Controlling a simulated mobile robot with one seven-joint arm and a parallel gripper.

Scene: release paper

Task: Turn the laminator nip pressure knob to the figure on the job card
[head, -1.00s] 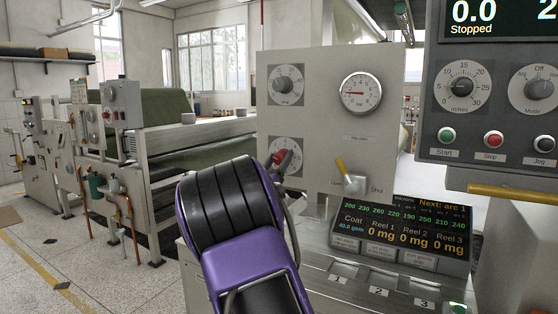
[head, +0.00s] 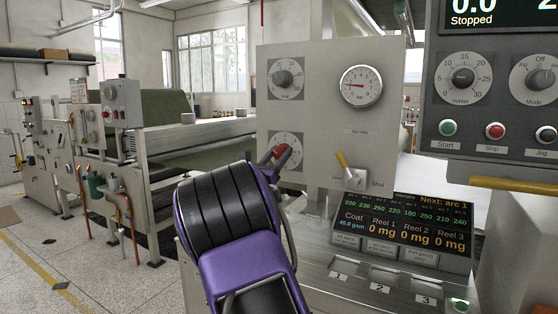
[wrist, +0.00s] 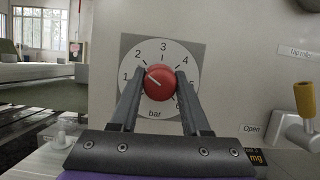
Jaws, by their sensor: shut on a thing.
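The red nip pressure knob (wrist: 160,84) sits on a white dial (wrist: 163,55) marked in bar, with figures rising clockwise from 1. Its pale pointer line leans up and left, between 1 and 2. My gripper (wrist: 159,88) is shut on the knob, one finger on each side. In the head view the red knob (head: 279,151) shows beyond my purple wrist on the lower left of the grey panel (head: 325,125). My wrist hides part of the dial there. No job card can be made out in these views.
A pressure gauge (head: 361,87) and another dial (head: 287,78) are above on the same panel. A yellow-tipped lever (head: 344,162) is to the right. A reel display (head: 405,220) stands below, and a control box (head: 490,90) reads Stopped. Open floor lies at the left.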

